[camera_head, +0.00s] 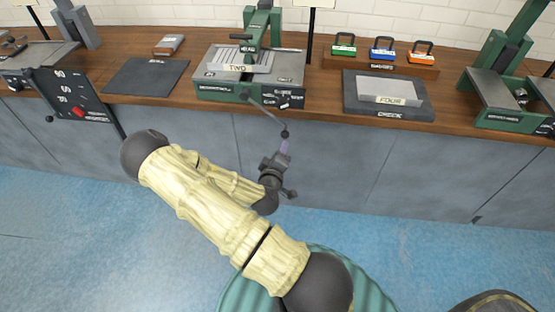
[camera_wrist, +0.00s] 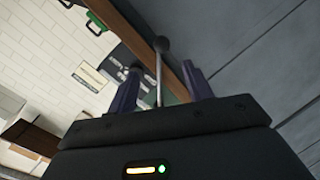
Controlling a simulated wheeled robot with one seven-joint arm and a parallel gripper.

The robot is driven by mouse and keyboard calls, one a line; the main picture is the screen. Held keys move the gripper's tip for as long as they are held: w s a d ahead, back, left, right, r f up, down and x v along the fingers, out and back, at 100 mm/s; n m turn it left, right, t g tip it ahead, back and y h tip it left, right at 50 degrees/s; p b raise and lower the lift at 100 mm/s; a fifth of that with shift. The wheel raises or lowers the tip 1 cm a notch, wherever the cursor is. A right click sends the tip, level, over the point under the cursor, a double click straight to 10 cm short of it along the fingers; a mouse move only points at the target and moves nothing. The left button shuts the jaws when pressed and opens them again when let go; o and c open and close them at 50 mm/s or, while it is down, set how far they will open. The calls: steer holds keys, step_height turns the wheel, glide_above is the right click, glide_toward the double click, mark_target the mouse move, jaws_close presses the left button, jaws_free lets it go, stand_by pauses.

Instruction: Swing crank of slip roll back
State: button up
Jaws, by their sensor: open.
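A green and grey bench machine (camera_head: 225,85) with a label reading TWO stands on the workbench, likely the slip roll. Its crank (camera_head: 262,108) is a thin dark arm coming off the front, angled down to the right past the bench edge, ending in a dark ball knob (camera_head: 285,134). My gripper (camera_head: 284,146) is just below the knob, in front of the bench. In the wrist view my gripper (camera_wrist: 160,88) is open, with a purple finger on each side of a thin rod topped by the ball knob (camera_wrist: 161,44). Whether either finger touches the rod is unclear.
The wooden bench edge (camera_head: 340,122) runs behind my gripper, with grey cabinet fronts (camera_head: 330,165) below. A grey plate marked FOUR (camera_head: 388,92) on a CHECK mat lies right, a dark panel with a red knob (camera_head: 72,96) left. Blue floor is open in front.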

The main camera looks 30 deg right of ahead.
steer(key=v, duration=0.2)
steer(key=shift+s+a, duration=0.3)
stand_by(0.3)
